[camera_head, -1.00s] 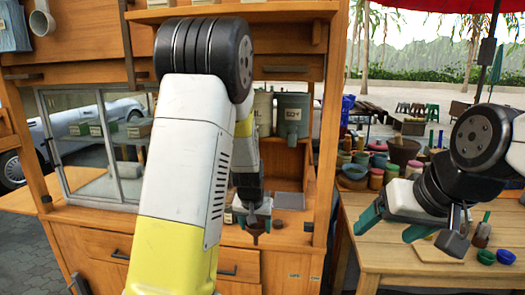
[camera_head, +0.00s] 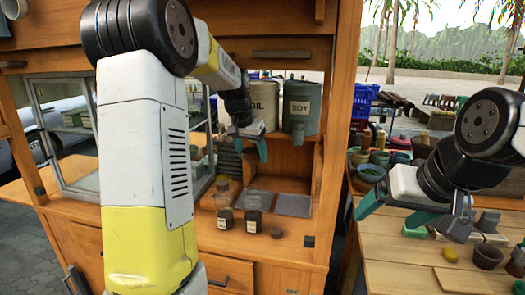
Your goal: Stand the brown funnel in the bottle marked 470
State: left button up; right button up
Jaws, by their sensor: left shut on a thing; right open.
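My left gripper (camera_head: 250,146) is raised in front of the cabinet's back shelf, above the counter. It is shut on the brown funnel, which I can hardly make out against the brown wood. Two small clear bottles with dark contents and pale labels stand side by side on the counter below: a left bottle (camera_head: 225,218) and a right bottle (camera_head: 253,220). Their labels are too small to read, so I cannot tell which is marked 470. My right gripper (camera_head: 395,213) is open and empty over the side table.
Behind the bottles stand a grey-green SOY container (camera_head: 299,108) and a pale OIL container (camera_head: 257,104). The wooden side table (camera_head: 390,262) holds several pots.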

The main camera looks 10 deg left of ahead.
aim_at(252, 175)
pick_arm(q)
jog(key=shift+w+a+f, duration=0.1)
jog(key=shift+w+f, duration=0.2)
jog(key=shift+w, duration=0.05)
jog(key=shift+f, duration=1.25)
jog(key=shift+s+f, duration=0.1)
jog(key=shift+f, duration=0.05)
jog(key=shift+s, duration=0.1)
jog(key=shift+f, duration=0.4)
jog(key=shift+f, duration=0.7)
jog(key=shift+f, duration=0.25)
dwell(0.4)
jog(key=shift+f, duration=0.45)
